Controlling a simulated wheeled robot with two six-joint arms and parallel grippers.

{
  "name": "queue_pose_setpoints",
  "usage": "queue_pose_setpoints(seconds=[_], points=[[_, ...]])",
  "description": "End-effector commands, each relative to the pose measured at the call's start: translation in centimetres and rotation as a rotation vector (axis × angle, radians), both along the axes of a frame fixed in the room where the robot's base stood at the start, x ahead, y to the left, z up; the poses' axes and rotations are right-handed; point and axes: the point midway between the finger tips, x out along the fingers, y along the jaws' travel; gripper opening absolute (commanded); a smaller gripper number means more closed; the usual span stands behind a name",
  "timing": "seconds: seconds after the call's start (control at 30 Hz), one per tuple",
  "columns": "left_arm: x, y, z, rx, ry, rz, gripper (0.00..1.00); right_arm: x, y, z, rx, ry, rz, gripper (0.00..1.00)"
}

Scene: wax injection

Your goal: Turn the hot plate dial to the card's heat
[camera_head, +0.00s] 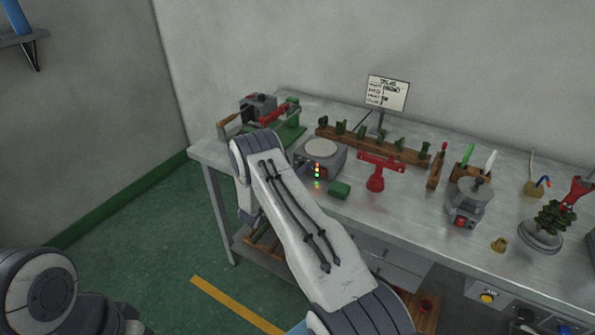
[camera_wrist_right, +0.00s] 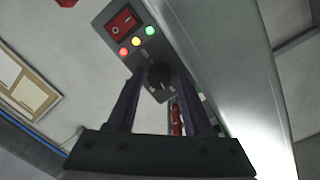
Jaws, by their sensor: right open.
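The hot plate (camera_head: 320,152) stands near the front left of the bench, a grey box with a pale round top. Lit lamps show on its front. In the right wrist view its panel (camera_wrist_right: 143,58) has a red switch, three lamps and a dark round dial (camera_wrist_right: 159,74). My right gripper (camera_wrist_right: 158,79) is open, its two fingers on either side of the dial. I cannot tell whether they touch it. My left gripper is not in view.
A wooden rack (camera_head: 400,150) runs behind. A green clamp-like machine (camera_head: 290,128) stands left.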

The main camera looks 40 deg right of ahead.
Motion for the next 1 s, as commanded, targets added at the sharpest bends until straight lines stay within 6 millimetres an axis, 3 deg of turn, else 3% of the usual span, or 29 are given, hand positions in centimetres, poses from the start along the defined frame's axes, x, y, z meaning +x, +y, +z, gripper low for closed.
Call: queue_pose_setpoints(seconds=[0.23,0.37,0.73,1.0], points=[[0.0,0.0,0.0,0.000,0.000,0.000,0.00,0.0,-0.1,0.0,0.000,0.000,0.000,0.51],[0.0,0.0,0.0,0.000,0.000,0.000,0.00,0.0,-0.1,0.0,0.001,-0.001,0.001,0.01],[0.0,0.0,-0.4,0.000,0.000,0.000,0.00,0.1,0.0,-0.1,0.017,-0.041,0.001,0.00],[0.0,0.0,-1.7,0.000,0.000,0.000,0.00,0.1,0.0,-0.2,0.080,-0.196,0.001,0.00]])
